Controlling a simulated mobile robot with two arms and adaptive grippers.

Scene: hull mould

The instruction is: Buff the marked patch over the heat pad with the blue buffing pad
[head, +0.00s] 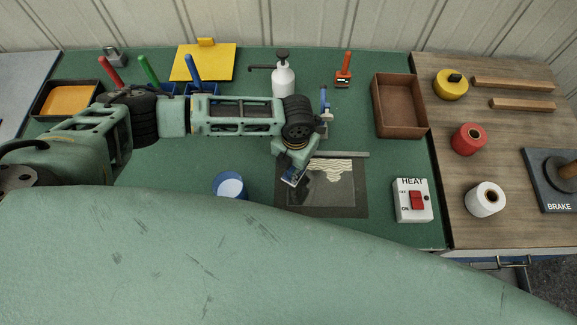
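The dark heat pad (350,197) lies flat on the green bench, with a lighter grey area inside its border. Cream wavy marks (332,166) show at its far side. My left gripper (293,178) points down over the pad's left part. A round blue thing with a pale top (229,186) stands left of the pad. My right gripper is not in view.
A HEAT switch box (412,201) with a red rocker stands right of the pad. A pump bottle (283,75), a blue-handled tool (325,103) and a brown tray (398,104) stand behind. A pale green scuffed surface hides the near bench.

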